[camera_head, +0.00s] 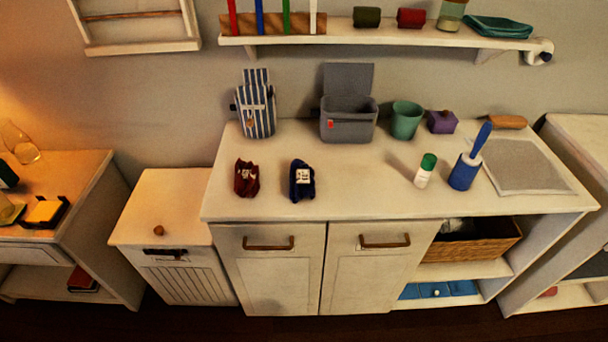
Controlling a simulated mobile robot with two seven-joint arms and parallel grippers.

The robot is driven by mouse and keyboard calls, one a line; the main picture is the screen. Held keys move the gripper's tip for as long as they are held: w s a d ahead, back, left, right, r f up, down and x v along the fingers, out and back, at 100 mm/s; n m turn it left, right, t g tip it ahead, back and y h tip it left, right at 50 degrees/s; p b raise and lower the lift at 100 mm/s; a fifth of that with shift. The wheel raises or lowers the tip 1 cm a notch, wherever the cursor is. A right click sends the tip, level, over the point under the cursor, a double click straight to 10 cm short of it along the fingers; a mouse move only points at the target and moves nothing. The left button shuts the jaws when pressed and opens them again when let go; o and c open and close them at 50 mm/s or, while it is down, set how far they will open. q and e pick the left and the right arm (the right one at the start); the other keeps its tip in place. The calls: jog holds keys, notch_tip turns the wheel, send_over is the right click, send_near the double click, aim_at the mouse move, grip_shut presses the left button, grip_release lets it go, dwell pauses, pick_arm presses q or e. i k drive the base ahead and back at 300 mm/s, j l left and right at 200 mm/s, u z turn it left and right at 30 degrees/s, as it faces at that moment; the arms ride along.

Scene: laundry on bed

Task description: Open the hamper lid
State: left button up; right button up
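The hamper (190,284) is a white box with a slatted front, standing on the floor between the left cabinet and the wide counter. Its flat pale lid (165,195) lies shut on top. A small round wooden knob (158,230) sits near the lid's front edge. A dark fitting (163,252) shows on the front just below the lid; I cannot tell what it is. Neither of my grippers is in view.
The white counter (390,204) stands close against the hamper's right side. It holds dark red (246,178) and blue (302,180) bundles, a grey open-lidded bin (348,126) and bottles. A cabinet (75,185) stands left of the hamper. A shelf (380,38) hangs above.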

aim_at(163, 208)
jog(key=j, duration=2.7)
